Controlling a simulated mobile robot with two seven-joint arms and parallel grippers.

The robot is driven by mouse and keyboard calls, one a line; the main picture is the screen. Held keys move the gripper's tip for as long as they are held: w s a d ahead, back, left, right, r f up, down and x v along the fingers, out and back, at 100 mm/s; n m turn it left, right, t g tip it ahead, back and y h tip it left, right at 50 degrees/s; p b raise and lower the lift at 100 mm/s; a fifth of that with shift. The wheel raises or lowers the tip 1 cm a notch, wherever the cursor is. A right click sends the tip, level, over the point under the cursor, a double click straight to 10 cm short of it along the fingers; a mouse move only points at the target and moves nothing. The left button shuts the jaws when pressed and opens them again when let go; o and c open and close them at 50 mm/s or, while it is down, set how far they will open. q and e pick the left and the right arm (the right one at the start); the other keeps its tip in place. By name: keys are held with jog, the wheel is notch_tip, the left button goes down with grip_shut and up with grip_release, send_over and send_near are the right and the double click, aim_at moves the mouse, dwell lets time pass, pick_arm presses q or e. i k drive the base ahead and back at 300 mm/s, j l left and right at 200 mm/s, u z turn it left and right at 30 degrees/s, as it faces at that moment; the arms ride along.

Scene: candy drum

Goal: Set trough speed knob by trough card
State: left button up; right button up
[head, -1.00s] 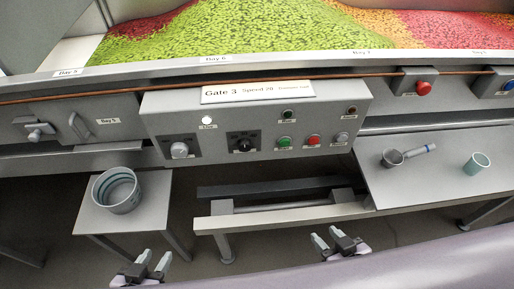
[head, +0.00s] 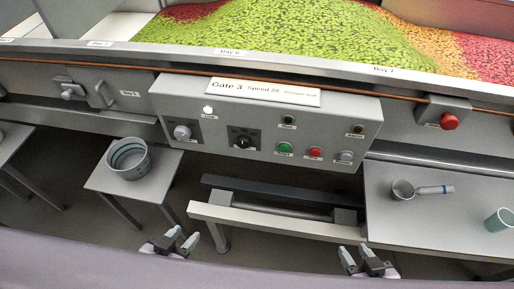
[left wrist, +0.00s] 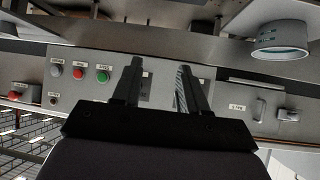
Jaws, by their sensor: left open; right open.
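A grey control box (head: 365,108) carries a white card (head: 264,92) reading "Gate 3 Speed 20" and a smaller line, probably "Damper half". A silver knob (head: 182,132) sits at the box's lower left, and a black knob (head: 243,142) on a dark dial plate is right of it. Their small labels are unreadable. My left gripper (head: 182,237) is open and empty, low in the head view, below and apart from the box. In the left wrist view its fingers (left wrist: 156,80) partly cover the box front. My right gripper (head: 356,253) is open and empty, lower right.
Green (head: 284,148), red (head: 315,152) and grey (head: 346,156) buttons sit right of the knobs. A bucket (head: 128,160) stands on a small table at left. A scoop (head: 403,190) and cup (head: 499,220) are on the right table. A low beam (head: 270,222) runs below the box.

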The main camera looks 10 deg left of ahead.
aim_at(243, 141)
jog(key=l, duration=1.25)
